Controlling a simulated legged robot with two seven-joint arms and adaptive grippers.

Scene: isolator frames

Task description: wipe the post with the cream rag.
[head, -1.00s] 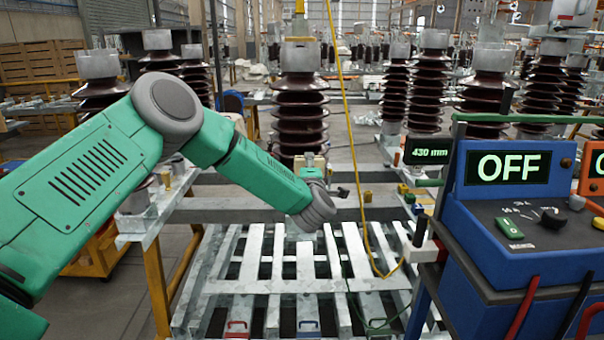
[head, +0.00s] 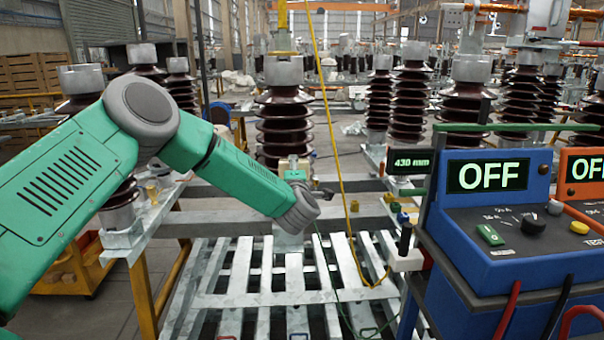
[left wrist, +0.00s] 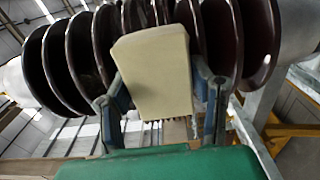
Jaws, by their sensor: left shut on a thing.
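The post (head: 285,125) is a brown ribbed insulator with a grey metal cap, upright in the middle of the head view. In the left wrist view its dark discs (left wrist: 70,62) fill the background. My left gripper (left wrist: 157,95) is shut on the cream rag (left wrist: 152,65), a pale block-like pad between its two fingers. The rag is in front of the discs; I cannot tell whether it touches them. In the head view the left gripper (head: 297,168) is at the lower part of the post, mostly hidden by its wrist. My right gripper is not in view.
A blue test console (head: 500,225) reading OFF stands at the right, with an orange one beside it. A yellow cable (head: 335,150) hangs just right of the post. Slatted metal racking (head: 230,275) lies below. Similar insulators stand on both sides.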

